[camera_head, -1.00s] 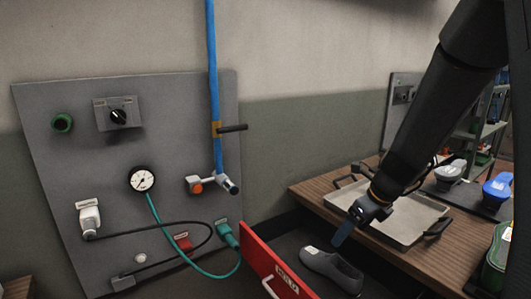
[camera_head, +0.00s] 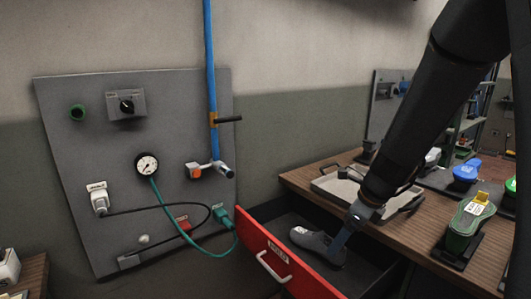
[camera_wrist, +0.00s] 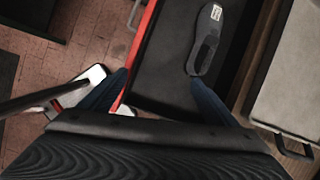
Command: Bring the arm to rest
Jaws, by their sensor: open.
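My gripper (camera_head: 341,238) hangs low at the end of my black arm, over the open red-fronted drawer (camera_head: 277,251) in the head view. In the wrist view my gripper (camera_wrist: 161,86) has its two blue fingers spread wide, with nothing between them. In the wrist view the shoe (camera_wrist: 205,48) lies just beyond the right finger. Whether that finger touches it cannot be told.
A wooden bench (camera_head: 310,179) carries a metal tray (camera_head: 335,185), a green shoe-like form (camera_head: 464,222) and a blue-topped one (camera_head: 466,173). A grey wall panel (camera_head: 75,160) with a gauge (camera_head: 147,163), a blue pipe (camera_head: 209,80) and hoses stands left. Open floor shows left of the drawer.

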